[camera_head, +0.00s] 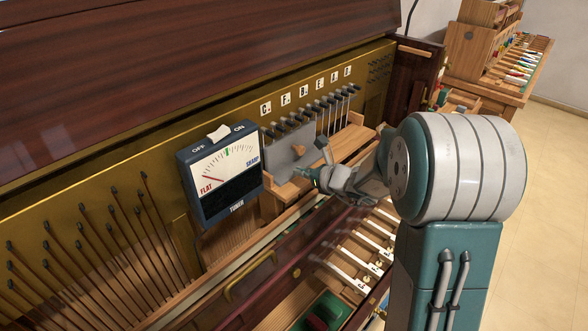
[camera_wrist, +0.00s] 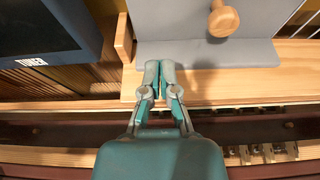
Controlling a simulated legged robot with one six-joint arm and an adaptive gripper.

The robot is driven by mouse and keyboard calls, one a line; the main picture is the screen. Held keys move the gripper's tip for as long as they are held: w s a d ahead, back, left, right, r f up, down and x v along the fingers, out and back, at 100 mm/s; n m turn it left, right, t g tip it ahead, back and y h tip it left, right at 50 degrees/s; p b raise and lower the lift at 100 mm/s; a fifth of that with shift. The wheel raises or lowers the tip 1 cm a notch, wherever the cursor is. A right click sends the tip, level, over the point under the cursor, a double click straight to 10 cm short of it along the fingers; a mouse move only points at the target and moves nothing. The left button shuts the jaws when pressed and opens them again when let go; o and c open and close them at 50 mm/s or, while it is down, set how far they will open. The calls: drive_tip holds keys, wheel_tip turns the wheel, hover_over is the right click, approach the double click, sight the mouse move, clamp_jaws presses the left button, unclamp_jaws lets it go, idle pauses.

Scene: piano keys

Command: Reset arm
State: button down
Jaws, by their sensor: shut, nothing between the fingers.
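My gripper (camera_head: 312,172) is in front of the piano's open interior, beside the tuner box. In the wrist view its two fingers (camera_wrist: 160,68) are together with nothing between them. The fingertips are close to the lower edge of a grey plate (camera_wrist: 200,50); I cannot tell whether they touch it. The plate has a round wooden knob (camera_wrist: 223,20) and also shows in the head view (camera_head: 287,152). My arm comes in from the right and hides part of the piano behind it.
A dark blue tuner (camera_head: 228,196) with a dial hangs left of the gripper, its needle near FLAT. Thin rods with dark tips (camera_head: 150,215) stand at the left. White-topped keys (camera_head: 350,265) lie below. A workbench (camera_head: 515,70) with tools stands at the back right. Open floor (camera_head: 555,190) is at the right.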

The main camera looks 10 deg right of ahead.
drive_tip(key=shift+s+d+r, duration=0.1)
drive_tip(key=shift+s+d, duration=0.25)
drive_tip(key=shift+s, duration=0.15)
drive_tip(key=s+a+r+n+g, duration=0.3)
drive_tip(key=s+a+r+n, duration=0.1)
drive_tip(key=s+n, duration=0.4)
drive_tip(key=s+a+r+n+g, duration=0.3)
drive_tip(key=s+a+n, duration=0.2)
drive_tip(key=s+n, duration=0.25)
drive_tip(key=s+d+r+n+h, duration=0.1)
drive_tip(key=s+d+n+h, duration=0.2)
drive_tip(key=s+n, duration=0.4)
drive_tip(key=s+d+r+n+h, duration=0.1)
drive_tip(key=s+d+n+h, duration=0.3)
drive_tip(key=s, duration=0.5)
drive_tip(key=n, duration=0.2)
drive_tip(key=shift+n+h, duration=0.35)
drive_tip(key=shift+h, duration=0.05)
